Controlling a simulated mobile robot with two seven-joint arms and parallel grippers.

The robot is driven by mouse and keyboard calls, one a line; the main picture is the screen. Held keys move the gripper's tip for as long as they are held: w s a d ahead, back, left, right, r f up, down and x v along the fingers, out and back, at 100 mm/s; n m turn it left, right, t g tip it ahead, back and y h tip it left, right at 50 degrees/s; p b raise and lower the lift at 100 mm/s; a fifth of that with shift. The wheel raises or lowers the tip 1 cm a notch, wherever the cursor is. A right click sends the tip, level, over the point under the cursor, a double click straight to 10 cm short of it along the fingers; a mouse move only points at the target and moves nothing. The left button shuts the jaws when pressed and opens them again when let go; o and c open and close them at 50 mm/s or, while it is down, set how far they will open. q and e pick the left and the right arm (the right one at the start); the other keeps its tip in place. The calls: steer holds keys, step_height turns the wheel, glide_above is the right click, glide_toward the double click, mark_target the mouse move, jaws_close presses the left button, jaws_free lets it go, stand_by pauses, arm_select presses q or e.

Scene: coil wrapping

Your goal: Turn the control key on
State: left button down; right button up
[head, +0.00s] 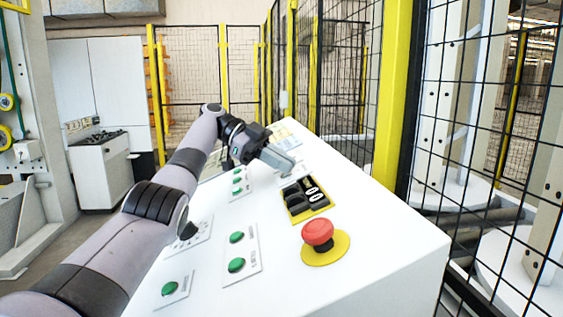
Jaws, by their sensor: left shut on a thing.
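My left gripper (288,164) reaches over the white control panel (345,190) from the left, its fingers just behind the yellow-framed black switch block (306,199). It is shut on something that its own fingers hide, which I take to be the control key. I cannot make out the key's shape or how far it is turned. The gripper body is tilted, its fingers pointing right and down to the panel. My right gripper is not in view.
A red mushroom button (318,232) on a yellow disc stands up near the panel's front. Green buttons (237,265) sit on white plates, partly behind my arm. A black mesh fence with a yellow post (398,90) runs along the right. A white cabinet (102,170) stands at left.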

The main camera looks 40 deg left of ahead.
arm_select(q)
steer(key=c, duration=1.3)
jaws_free()
steer(key=shift+c, duration=0.2)
steer(key=shift+f+n+t, duration=0.1)
steer(key=shift+n+t, duration=0.2)
steer(key=shift+n, duration=0.1)
